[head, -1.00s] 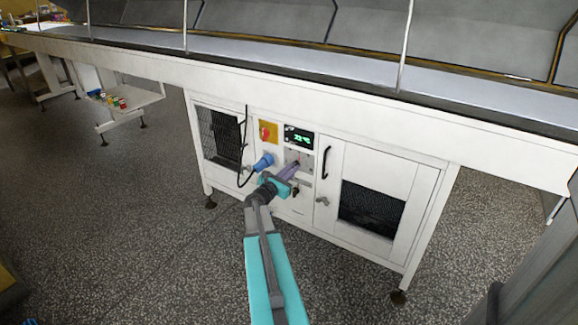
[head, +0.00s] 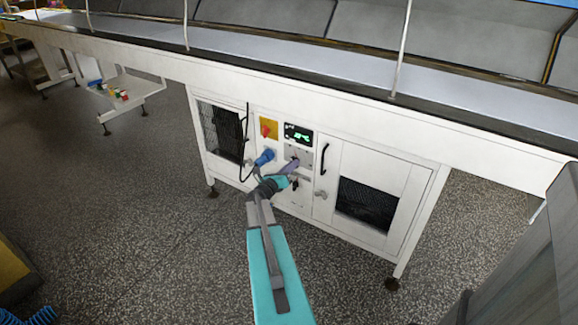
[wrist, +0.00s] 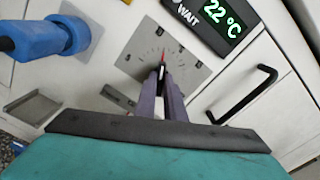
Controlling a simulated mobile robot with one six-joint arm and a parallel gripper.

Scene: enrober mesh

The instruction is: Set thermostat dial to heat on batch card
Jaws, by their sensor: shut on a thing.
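The thermostat dial has a grey scale plate (wrist: 188,66) on the white cabinet front, and the plate also shows in the head view (head: 305,157). A red pointer (wrist: 163,56) points up the wrist picture, toward the middle of the scale marks; the marks are too small to read. My gripper (wrist: 161,75) is shut on the dial's knob, which is mostly hidden between the fingers. In the head view my gripper (head: 292,165) reaches the plate from below. A display (wrist: 212,18) above the plate reads "22 °C" and "WAIT". I cannot make out a batch card.
A blue plug (wrist: 45,38) with a cable sits left of the dial. A black door handle (wrist: 243,95) is to the right. A red and yellow switch (head: 266,129) is above the plug. The conveyor (head: 300,62) overhangs the cabinet. The floor in front is clear.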

